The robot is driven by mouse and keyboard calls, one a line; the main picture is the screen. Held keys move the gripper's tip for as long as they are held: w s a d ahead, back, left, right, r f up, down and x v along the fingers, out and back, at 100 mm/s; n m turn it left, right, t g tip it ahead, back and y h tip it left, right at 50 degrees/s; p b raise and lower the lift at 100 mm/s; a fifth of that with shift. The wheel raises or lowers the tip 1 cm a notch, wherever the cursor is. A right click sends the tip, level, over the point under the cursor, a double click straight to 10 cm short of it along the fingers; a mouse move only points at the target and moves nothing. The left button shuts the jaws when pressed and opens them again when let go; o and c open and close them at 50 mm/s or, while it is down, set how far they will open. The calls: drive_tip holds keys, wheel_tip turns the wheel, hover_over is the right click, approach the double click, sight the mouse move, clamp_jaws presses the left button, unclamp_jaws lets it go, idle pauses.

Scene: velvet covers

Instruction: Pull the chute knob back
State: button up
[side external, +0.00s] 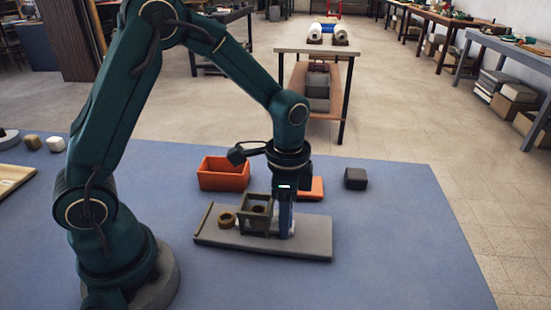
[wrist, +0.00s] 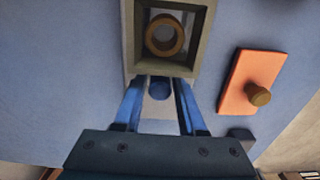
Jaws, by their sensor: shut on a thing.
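The chute (side external: 256,222) is an olive-grey square frame standing on a grey board (side external: 215,237). In the wrist view the chute's frame (wrist: 129,40) is seen from above, with a brass ring (wrist: 150,36) inside it. A blue round knob (wrist: 159,90) sits just below the frame in that view. My gripper (wrist: 160,86) has its blue fingers on either side of the knob and is shut on it. In the side view my gripper (side external: 286,230) points down at the chute's right side, low over the board, and hides the knob.
Another brass ring (side external: 227,219) lies on the board left of the chute. An orange open box (side external: 224,175) stands behind. An orange lid (wrist: 240,85) with a brass knob (wrist: 259,95) and a dark block (side external: 355,179) lie nearby. The blue mat (side external: 400,245) is clear at right.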

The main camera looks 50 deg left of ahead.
sight(323, 234)
drive_tip(key=shift+w+d, duration=2.5)
drive_tip(key=shift+w, duration=0.05)
drive_tip(key=o, duration=1.5)
drive_tip(key=shift+c, duration=0.2)
wheel_tip(323, 234, up, 7)
